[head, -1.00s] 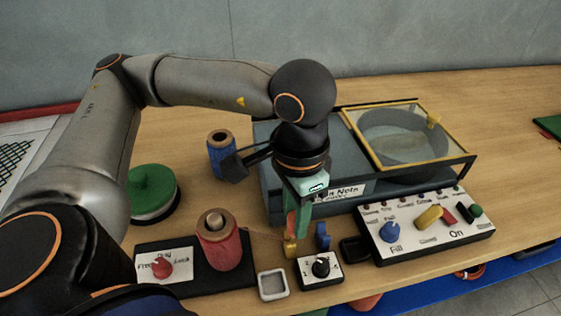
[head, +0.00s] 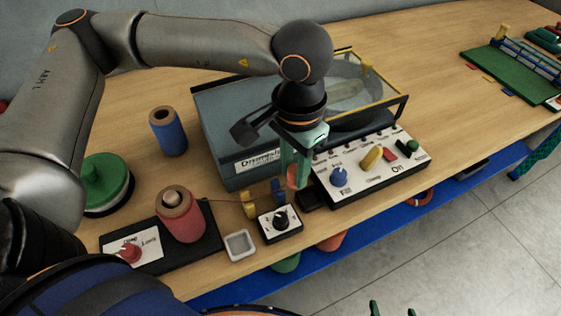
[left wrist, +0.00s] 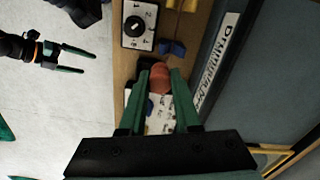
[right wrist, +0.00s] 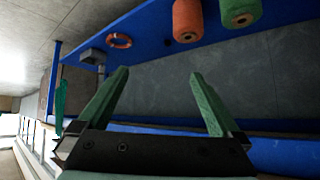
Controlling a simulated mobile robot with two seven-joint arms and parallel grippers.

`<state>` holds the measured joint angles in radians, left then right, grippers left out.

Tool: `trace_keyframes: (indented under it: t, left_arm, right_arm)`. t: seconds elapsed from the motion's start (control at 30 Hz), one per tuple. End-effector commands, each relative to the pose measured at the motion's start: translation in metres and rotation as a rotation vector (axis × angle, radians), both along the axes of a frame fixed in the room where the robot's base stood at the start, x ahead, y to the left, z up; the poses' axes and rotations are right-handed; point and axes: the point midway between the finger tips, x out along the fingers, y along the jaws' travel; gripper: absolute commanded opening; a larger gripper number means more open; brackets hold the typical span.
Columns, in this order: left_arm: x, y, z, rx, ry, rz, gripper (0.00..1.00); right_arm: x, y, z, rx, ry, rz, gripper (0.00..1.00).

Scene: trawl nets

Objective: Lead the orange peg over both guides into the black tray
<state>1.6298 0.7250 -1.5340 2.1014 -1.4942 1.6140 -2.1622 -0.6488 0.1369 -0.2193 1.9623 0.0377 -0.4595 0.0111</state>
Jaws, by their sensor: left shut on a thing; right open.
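My left gripper (head: 294,174) is shut on the orange peg (head: 297,178), just right of the blue guide (head: 279,192) and above the black tray (head: 311,199). The yellow guide (head: 249,206) stands left of the blue one. A thin line runs from the red spool (head: 180,217) toward the yellow guide; its course beyond is hard to see. The left wrist view shows the peg (left wrist: 160,78) between the fingers, the blue guide (left wrist: 172,48) and part of the black tray (left wrist: 146,62). My right gripper (right wrist: 158,76) is open and empty, low before the bench.
A white tray (head: 240,245) and a dial box (head: 279,223) sit at the front edge. The control panel (head: 372,170) is right of the black tray. The grey tank (head: 222,135) stands behind. A blue lower shelf (head: 375,222) holds spools and an orange ring.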

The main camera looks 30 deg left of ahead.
Motion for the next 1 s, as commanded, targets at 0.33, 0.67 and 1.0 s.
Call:
trace_keyframes:
  t: [0.33,0.67,1.0]
  left_arm:
    - [0.011,-0.027,0.002,0.000,-0.001,-0.001,0.00]
    - [0.012,-0.030,-0.028,0.000,0.000,0.000,0.00]
    - [0.012,-0.030,-0.046,0.000,-0.001,-0.001,0.00]
  right_arm:
    - [-0.006,-0.004,0.004,-0.007,0.012,-0.008,1.00]
    - [-0.010,0.003,-0.027,0.003,0.039,0.004,1.00]
    - [0.009,0.019,-0.025,0.023,-0.001,0.035,1.00]
